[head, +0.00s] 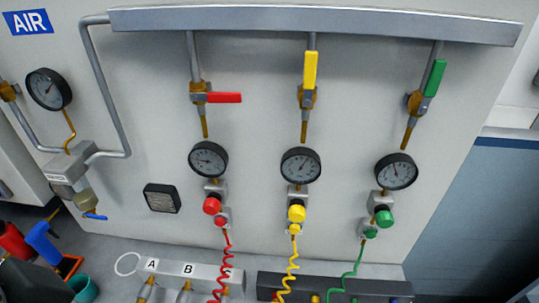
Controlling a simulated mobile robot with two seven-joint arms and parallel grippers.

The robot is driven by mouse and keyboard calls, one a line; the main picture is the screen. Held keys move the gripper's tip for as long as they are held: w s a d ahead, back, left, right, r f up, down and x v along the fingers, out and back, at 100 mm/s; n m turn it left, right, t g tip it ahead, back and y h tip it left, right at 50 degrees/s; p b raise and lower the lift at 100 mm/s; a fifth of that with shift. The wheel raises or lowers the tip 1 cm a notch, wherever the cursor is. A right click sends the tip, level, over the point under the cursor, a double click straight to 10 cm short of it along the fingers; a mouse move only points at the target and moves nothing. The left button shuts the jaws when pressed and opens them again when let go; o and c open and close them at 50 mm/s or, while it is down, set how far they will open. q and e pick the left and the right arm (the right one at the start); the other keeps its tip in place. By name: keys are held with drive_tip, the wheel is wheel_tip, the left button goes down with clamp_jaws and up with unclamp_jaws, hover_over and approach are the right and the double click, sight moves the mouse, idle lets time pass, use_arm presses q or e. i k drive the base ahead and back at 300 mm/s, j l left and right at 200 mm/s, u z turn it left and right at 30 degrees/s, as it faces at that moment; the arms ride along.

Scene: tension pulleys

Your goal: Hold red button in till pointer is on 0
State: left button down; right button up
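The red line's gauge (208,159) is a round black-rimmed dial on the grey panel. Its pointer seems to lie toward the left of the dial; the numbers are too small to read. Below it are a larger round red knob (211,205) and a smaller red button (221,221). A coiled red hose (227,255) runs down from the smaller one. The red valve lever (223,98) above the gauge lies horizontal, across its pipe. Neither of my grippers is in view, and nothing touches the red parts.
Yellow (296,213) and green (385,217) knobs with gauges stand to the right; their levers lie along their pipes. An air-inlet gauge (48,89) is at the left. Blocks with fittings (205,271) lie below. The panel front is clear.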

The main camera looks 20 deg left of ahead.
sight(219, 221)
drive_tip(key=u, duration=1)
drive_tip(key=i, duration=0.1)
drive_tip(key=j+z, duration=0.05)
